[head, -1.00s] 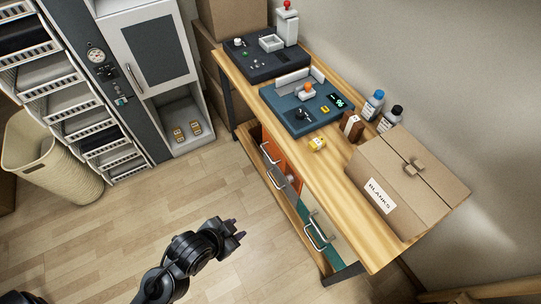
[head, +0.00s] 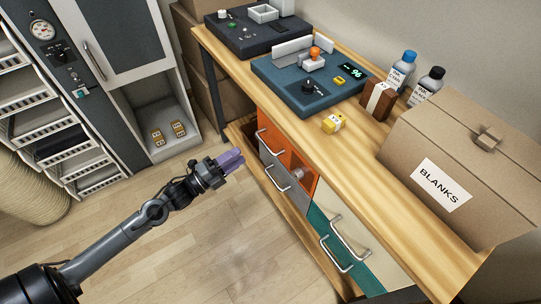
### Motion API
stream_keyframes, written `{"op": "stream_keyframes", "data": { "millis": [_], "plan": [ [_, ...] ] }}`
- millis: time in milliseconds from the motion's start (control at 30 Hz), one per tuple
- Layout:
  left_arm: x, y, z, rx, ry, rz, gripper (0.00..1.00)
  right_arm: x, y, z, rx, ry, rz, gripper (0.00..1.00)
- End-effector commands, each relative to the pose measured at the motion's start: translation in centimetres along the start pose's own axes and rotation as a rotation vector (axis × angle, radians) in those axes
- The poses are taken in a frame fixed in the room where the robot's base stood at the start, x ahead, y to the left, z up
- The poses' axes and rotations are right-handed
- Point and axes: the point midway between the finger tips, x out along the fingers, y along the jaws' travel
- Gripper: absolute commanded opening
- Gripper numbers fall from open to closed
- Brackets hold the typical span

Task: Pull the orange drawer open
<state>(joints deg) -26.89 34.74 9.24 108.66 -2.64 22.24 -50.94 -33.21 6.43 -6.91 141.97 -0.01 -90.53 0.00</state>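The orange drawer (head: 272,131) is at the upper left of the bench's front, under the wooden top. Its metal bar handle (head: 269,144) runs along its front. The drawer looks shut. My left gripper (head: 231,160) is to the left of the drawer handle in the picture, with its purplish fingers pointing toward the drawers. It appears apart from the handle and holds nothing that I can see. The fingers are close together, and the gap between them is unclear. My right gripper is not in view.
Below is a grey drawer (head: 285,187); to the right are cream (head: 342,212) and teal (head: 322,238) drawers with handles. A BLANKS box (head: 450,150) stands on the bench (head: 345,160). Floor (head: 215,245) is clear.

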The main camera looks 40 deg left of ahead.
Motion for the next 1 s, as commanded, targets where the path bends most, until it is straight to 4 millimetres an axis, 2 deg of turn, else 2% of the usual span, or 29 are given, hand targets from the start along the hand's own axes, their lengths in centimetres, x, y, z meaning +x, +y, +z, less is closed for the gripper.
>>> {"op": "stream_keyframes", "data": {
  "millis": [33, 133, 267, 567, 1000],
  "plan": [
    [-0.3, 2.2, 0.9, 0.020, 0.003, 0.004, 0.36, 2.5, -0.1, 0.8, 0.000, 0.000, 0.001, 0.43],
    [-0.2, 3.1, 1.7, 0.048, 0.011, 0.002, 0.36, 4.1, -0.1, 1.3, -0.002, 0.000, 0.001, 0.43],
    [0.0, 3.8, 2.0, 0.064, 0.020, 0.000, 0.36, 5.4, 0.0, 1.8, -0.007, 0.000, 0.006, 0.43],
    [1.5, 3.9, 2.0, 0.065, 0.022, -0.006, 0.36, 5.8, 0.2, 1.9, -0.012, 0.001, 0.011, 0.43],
    [7.8, 3.9, 1.9, 0.064, 0.020, -0.006, 0.36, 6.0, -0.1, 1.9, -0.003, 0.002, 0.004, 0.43]
  ]
}}
